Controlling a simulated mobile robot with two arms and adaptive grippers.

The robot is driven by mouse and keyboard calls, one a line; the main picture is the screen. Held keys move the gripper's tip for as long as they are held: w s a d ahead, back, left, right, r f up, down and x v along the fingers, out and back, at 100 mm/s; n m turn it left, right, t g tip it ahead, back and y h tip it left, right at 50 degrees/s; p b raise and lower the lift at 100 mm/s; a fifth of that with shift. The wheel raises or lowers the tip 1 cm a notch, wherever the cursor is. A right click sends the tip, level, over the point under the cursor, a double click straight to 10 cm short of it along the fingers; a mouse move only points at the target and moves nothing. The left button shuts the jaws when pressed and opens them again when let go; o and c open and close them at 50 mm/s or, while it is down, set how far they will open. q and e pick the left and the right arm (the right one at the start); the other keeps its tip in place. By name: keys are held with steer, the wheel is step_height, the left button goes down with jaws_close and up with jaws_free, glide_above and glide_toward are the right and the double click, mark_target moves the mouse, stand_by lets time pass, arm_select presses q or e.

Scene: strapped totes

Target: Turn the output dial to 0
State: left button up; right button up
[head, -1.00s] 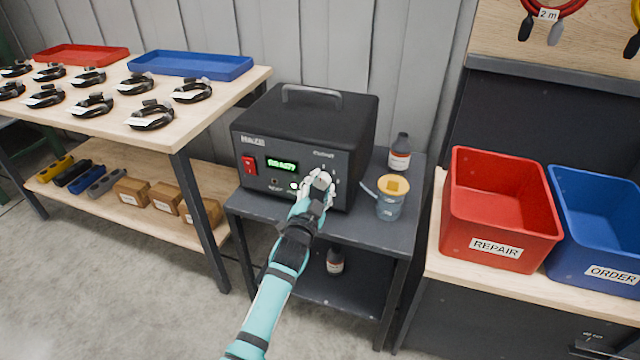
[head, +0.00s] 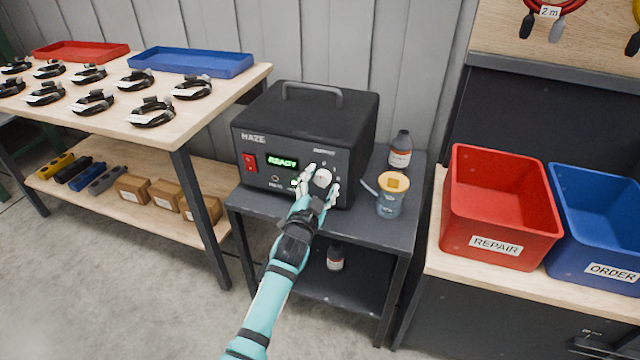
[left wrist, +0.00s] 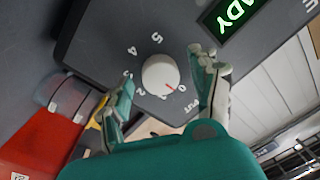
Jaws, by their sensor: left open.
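The output dial is a round white knob (left wrist: 160,74) on the dark front of the HAZE machine (head: 305,128). It also shows in the head view (head: 322,178). In the left wrist view its red pointer mark faces the lower right, close to the printed 0 (left wrist: 182,88); I cannot tell whether it lines up exactly. My left gripper (head: 319,187) is open in front of the dial, one finger on each side, with gaps to the knob in the left wrist view. The green display (head: 283,162) reads READY. My right gripper is not in view.
A bottle (head: 400,150) and a blue-grey cup with a yellow top (head: 391,197) stand right of the machine on the dark cart (head: 360,232). A red REPAIR tote (head: 500,210) and a blue ORDER tote (head: 598,225) stand further right. A cable table (head: 225,100) is left.

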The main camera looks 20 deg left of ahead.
arm_select(q)
steer(key=shift+s, duration=0.1)
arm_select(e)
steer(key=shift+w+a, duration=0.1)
arm_select(q)
steer(key=s, duration=1.1)
steer(key=shift+s+f, duration=0.25)
steer(key=shift+s, duration=0.15)
steer(key=shift+d, duration=0.1)
